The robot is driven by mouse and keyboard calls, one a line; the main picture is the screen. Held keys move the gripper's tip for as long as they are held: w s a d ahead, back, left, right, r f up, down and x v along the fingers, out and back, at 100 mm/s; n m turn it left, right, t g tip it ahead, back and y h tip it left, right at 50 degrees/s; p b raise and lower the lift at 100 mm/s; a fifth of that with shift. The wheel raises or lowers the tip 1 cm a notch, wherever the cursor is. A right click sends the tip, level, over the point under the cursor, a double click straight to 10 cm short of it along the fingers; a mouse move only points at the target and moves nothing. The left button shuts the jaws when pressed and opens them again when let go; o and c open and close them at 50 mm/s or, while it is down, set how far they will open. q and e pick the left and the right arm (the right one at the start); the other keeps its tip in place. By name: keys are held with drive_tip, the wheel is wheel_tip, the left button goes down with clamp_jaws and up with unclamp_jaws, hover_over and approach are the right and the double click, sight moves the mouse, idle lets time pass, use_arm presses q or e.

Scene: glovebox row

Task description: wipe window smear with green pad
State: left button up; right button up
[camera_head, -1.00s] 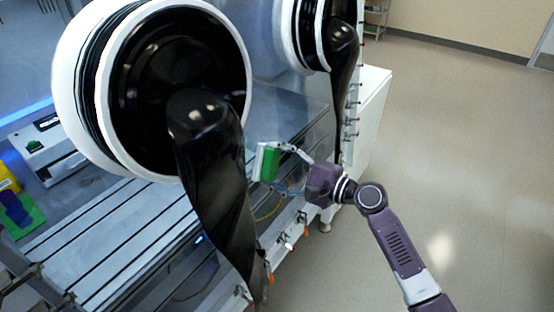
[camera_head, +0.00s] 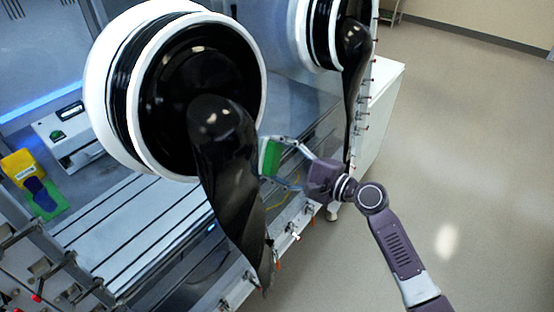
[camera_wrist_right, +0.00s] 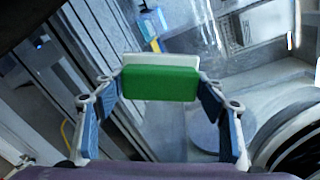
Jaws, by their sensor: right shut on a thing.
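The green pad (camera_head: 270,158) is a small block with a white backing. It is held upright in my right gripper (camera_head: 277,160), in front of the glovebox window (camera_head: 298,104) between the two black gloves. In the right wrist view, both fingers of the right gripper (camera_wrist_right: 160,88) close on the ends of the green pad (camera_wrist_right: 160,84), with the white layer on its far side. I cannot tell whether the pad touches the pane. No smear can be made out clearly on the window. My left gripper is not in view.
A large glove port (camera_head: 180,92) with a hanging black glove (camera_head: 228,165) is close left of the pad. A second glove (camera_head: 352,85) hangs to the right. Inside are a white device (camera_head: 68,135) and a yellow object (camera_head: 20,165). Open floor (camera_head: 470,180) lies right.

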drive_tip(key=shift+w+d+f+b, duration=0.1)
drive_tip(key=shift+w+d+b, duration=0.55)
drive_tip(key=shift+w+b, duration=0.25)
drive_tip(key=shift+w+d+b, duration=0.35)
drive_tip(key=shift+w+d, duration=0.15)
drive_tip(key=shift+w, duration=0.2)
